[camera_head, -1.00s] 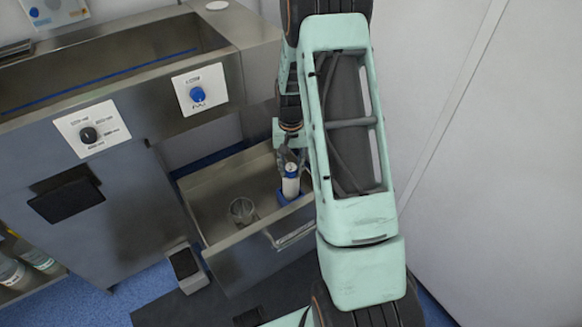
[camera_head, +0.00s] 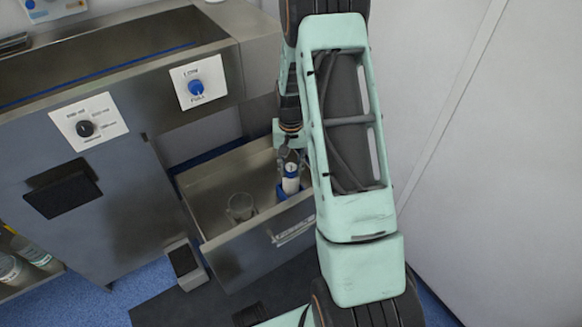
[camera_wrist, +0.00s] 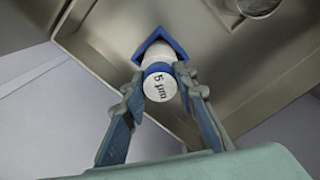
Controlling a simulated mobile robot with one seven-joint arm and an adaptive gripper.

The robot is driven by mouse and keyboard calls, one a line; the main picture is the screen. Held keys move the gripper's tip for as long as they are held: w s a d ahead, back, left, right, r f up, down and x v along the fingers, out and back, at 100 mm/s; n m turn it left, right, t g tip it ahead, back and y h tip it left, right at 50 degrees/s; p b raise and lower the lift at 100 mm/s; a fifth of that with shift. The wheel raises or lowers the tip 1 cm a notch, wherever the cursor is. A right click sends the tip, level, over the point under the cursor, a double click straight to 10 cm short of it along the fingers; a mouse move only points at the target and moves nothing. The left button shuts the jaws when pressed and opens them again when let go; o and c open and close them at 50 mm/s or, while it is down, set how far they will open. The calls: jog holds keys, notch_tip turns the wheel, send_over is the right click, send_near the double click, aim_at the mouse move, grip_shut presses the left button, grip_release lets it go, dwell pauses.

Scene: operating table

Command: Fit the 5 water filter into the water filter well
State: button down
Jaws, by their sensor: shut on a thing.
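The 5 µm water filter (camera_wrist: 160,88) is a white cylinder with a blue band; its label faces the camera in the wrist view. It also shows upright in the head view (camera_head: 291,184). My gripper (camera_wrist: 160,78) is shut on it, one finger on each side.
The open metal drawer (camera_head: 222,190) holds a clear cup (camera_head: 240,207) left of the well. The cabinet front has a black knob (camera_head: 86,128) and a blue knob (camera_head: 195,87). A pale wall (camera_head: 490,180) stands to the right.

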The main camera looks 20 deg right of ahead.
jog(key=shift+f+b, duration=0.55)
jog(key=shift+f, duration=0.35)
jog(key=c, duration=1.5)
grip_release()
jog(key=shift+r, duration=0.1)
notch_tip(320, 180, up, 12)
